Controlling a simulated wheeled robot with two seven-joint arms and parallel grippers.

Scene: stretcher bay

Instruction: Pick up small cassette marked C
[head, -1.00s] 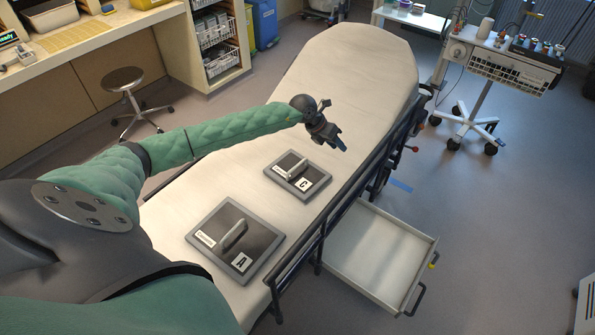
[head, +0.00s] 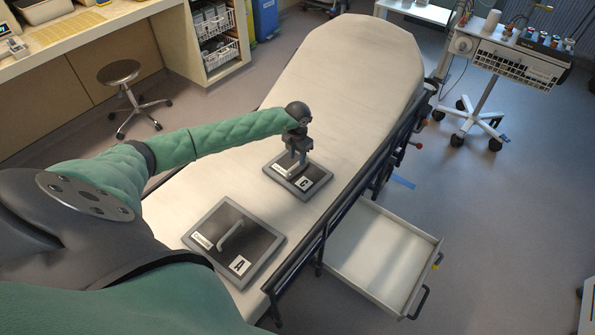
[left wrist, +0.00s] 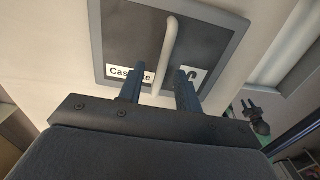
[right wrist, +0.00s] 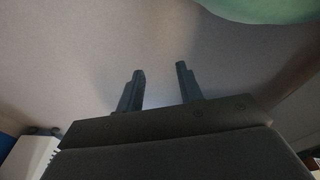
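The small cassette marked C (head: 307,187) lies flat on the stretcher mattress, a dark plate with a grey rim, a pale bar handle and white labels. In the left wrist view the cassette (left wrist: 200,47) shows its handle (left wrist: 169,45) running between the fingers. My left gripper (head: 297,162) is above the cassette, pointing down at the handle; its fingers (left wrist: 156,90) are open, one on each side of the handle, with gaps visible. My right gripper (right wrist: 160,75) is open and empty, with only floor showing beyond it. A larger cassette marked A (head: 260,243) lies nearer on the mattress.
The stretcher (head: 345,75) has a dark side rail (head: 343,208) to the right of the cassettes. An open, empty drawer (head: 385,250) sticks out below that rail. A stool (head: 119,75) and a wheeled cart (head: 520,60) stand apart. The far mattress is clear.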

